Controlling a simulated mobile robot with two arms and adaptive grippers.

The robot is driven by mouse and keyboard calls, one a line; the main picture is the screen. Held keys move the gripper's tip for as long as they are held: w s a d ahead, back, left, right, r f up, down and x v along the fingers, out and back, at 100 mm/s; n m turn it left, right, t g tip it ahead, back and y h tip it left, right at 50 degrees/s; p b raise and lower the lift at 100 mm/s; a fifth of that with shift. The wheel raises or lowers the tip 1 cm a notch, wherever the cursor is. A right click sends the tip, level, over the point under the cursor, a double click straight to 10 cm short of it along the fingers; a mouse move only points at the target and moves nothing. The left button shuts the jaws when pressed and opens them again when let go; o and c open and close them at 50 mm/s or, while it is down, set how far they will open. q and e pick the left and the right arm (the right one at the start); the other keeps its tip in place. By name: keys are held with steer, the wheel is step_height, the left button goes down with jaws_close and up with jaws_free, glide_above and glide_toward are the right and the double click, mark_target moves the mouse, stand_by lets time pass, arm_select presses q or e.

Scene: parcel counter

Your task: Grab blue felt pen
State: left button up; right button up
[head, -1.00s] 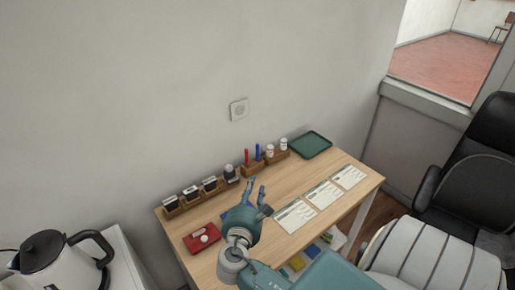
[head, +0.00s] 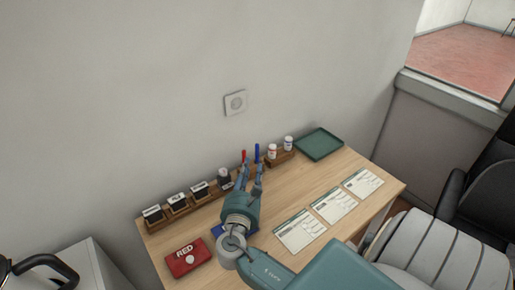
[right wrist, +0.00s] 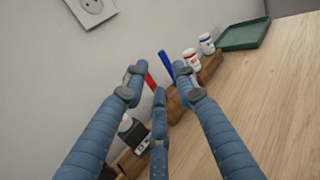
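The blue felt pen (head: 257,152) stands upright in a wooden holder at the back of the desk, by the wall. A red pen (head: 243,156) stands to its left. My right gripper (head: 251,168) is just in front of the pens, pointing at them and partly hiding the holder. In the right wrist view, its fingers (right wrist: 159,84) are spread and empty. The blue pen (right wrist: 166,64) shows beyond them, between the two outer fingertips, with the red pen (right wrist: 151,82) to its left. I cannot tell how near the fingertips are. My left gripper is not in view.
White bottles (head: 272,152) stand right of the pens, then a green tray (head: 319,146). Stamps (head: 177,202) stand in a rack to the left. A red ink pad (head: 187,258) and several cards (head: 334,205) lie nearer.

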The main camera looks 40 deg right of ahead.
mark_target(256, 151)
steer(key=b+x, duration=0.2)
steer(key=x, duration=0.1)
steer(key=f+b+x, duration=0.1)
steer(key=b+x, duration=0.1)
steer(key=x, duration=0.2)
steer(key=f+b+x, duration=0.1)
steer(key=b+x, duration=0.1)
steer(key=x, duration=0.2)
steer(key=shift+w+f, duration=0.1)
steer(key=shift+f, duration=0.1)
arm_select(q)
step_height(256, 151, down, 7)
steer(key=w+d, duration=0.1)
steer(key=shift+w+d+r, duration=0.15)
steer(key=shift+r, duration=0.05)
arm_select(e)
steer(key=shift+r, duration=0.1)
steer(key=c, duration=0.5)
